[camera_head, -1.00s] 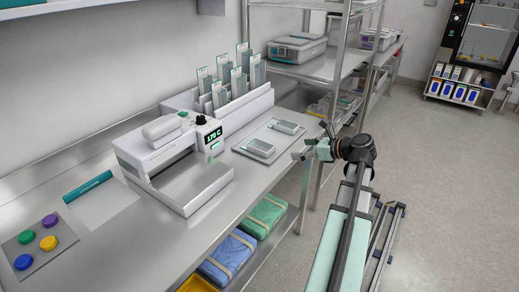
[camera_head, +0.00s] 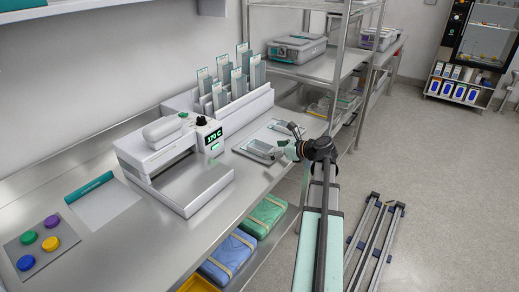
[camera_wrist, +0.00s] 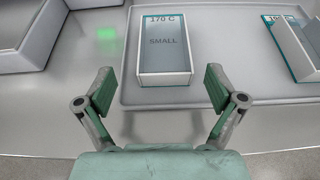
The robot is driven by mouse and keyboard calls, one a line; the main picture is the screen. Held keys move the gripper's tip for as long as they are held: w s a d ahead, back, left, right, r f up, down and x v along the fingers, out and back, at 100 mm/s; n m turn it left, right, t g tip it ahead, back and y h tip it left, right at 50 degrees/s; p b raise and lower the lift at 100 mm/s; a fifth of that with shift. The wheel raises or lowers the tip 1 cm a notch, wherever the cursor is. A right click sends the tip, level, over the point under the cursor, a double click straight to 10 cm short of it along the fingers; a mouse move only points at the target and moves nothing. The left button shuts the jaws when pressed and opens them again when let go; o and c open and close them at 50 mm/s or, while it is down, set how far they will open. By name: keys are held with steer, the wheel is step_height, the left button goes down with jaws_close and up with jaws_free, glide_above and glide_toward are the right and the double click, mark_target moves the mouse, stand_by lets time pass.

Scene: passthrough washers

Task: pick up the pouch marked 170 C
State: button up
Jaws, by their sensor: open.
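The pouch marked 170 C (camera_wrist: 165,45) lies on the tray in the wrist view, with a grey face reading SMALL and a teal-edged label. It sits just beyond my gripper (camera_wrist: 160,82), roughly centred between the fingers. My gripper is open and empty; the fingers appear apart from the pouch. In the head view the same pouch (camera_head: 260,147) is on the near-left part of the tray, and my gripper (camera_head: 280,142) is at the tray's right side. A second pouch (camera_wrist: 298,45) lies to the right in the wrist view; its label is partly cut off.
The tray (camera_head: 270,132) lies on the steel bench (camera_head: 110,235). A white sealer (camera_head: 170,160) with a display reading 170 C stands left of it. A rack of upright pouches (camera_head: 232,80) is behind. Coloured discs (camera_head: 40,243) lie at far left.

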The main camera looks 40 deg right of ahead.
mark_target(266, 148)
steer(key=x, duration=0.4)
steer(key=shift+w+d+r+p, duration=0.25)
steer(key=shift+p, duration=0.15)
steer(key=shift+w+a+f, duration=0.15)
steer(key=shift+w+f, duration=0.05)
steer(key=shift+w, duration=0.2)
steer(key=c, duration=0.9)
